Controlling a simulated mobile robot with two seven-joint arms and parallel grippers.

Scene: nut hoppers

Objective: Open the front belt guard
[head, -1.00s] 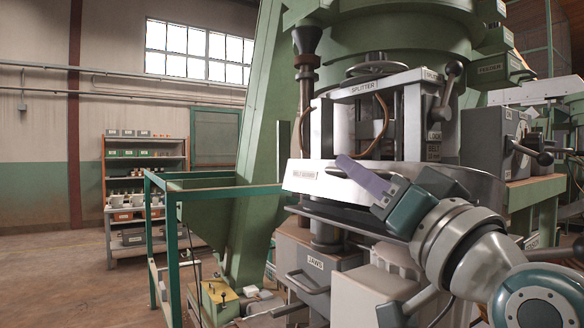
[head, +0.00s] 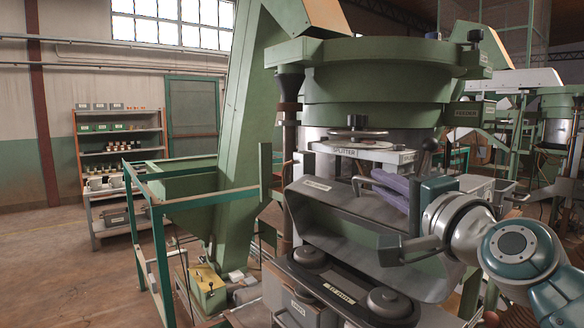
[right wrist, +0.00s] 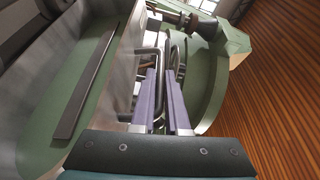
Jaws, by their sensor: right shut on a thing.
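The front belt guard (head: 345,232) is a long grey metal cover with rounded ends and a small white label near its left end. In the head view it is tilted up, away from the belt bed (head: 335,288), where two round dark pulleys show. My right gripper (head: 388,190), with purple fingers, reaches in from the right to the guard's bar handle (head: 366,184). In the right wrist view the fingers (right wrist: 163,98) are shut on the handle (right wrist: 150,58), beside the guard's broad face (right wrist: 118,75). My left gripper is not in view.
The splitter housing (head: 360,150) and large green bowl (head: 380,85) stand just behind the guard. A green rail frame (head: 160,235) and yellow box (head: 207,288) are to the left. Open floor lies at the far left, before a shelf rack (head: 120,150).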

